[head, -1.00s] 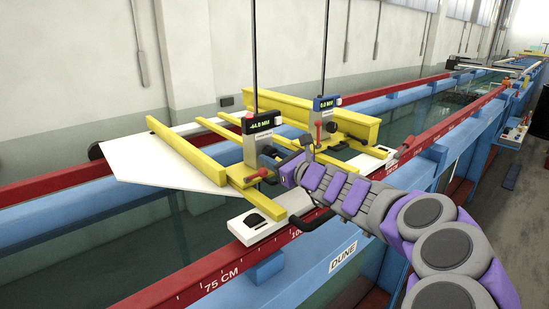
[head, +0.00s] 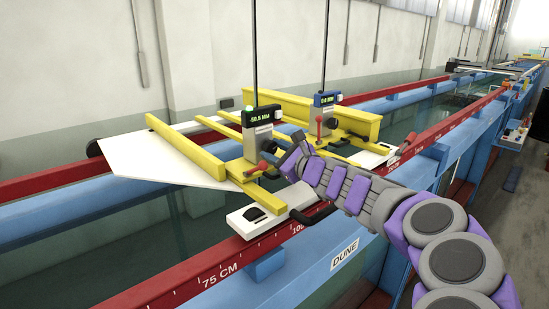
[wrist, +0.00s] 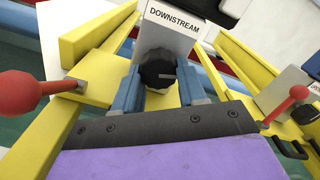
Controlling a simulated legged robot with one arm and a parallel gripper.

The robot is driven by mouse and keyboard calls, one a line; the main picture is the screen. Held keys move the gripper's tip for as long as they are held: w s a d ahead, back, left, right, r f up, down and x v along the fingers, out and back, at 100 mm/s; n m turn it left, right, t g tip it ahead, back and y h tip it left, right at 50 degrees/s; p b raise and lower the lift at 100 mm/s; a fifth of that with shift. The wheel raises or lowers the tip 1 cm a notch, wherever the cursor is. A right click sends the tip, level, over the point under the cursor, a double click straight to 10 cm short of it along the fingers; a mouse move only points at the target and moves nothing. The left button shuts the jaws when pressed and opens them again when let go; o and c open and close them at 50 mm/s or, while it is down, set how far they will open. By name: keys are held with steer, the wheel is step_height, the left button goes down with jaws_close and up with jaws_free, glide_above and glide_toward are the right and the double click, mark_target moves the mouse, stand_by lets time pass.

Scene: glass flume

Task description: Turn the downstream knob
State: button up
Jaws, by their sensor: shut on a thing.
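The downstream knob (wrist: 157,73) is round, black and ribbed, on the pale block labelled DOWNSTREAM (wrist: 173,20) in the wrist view. My gripper (wrist: 160,88) has its blue fingers on either side of the knob and is shut on it. In the head view my gripper (head: 288,157) reaches the right side of the near gauge (head: 262,116), hiding the knob there. That gauge's green display reads roughly 50.5 MM, with the sign unclear, and a green light shows on its top.
Red-tipped levers (wrist: 22,92) and (wrist: 299,92) flank my gripper. The yellow carriage frame (head: 200,148) spans the flume, whose red rails (head: 255,252) carry a scale.

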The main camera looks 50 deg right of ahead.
steer(key=shift+n+b, duration=0.6)
steer(key=shift+n, duration=0.4)
steer(key=o, duration=1.1)
steer(key=shift+c, duration=0.2)
steer(key=shift+s, duration=0.1)
steer(key=s, duration=0.5)
steer(key=s+a, duration=0.1)
steer(key=s, duration=0.5)
steer(key=s+b, duration=0.1)
steer(key=s, duration=0.5)
steer(key=shift+s+a, duration=0.1)
steer(key=shift+a, duration=0.25)
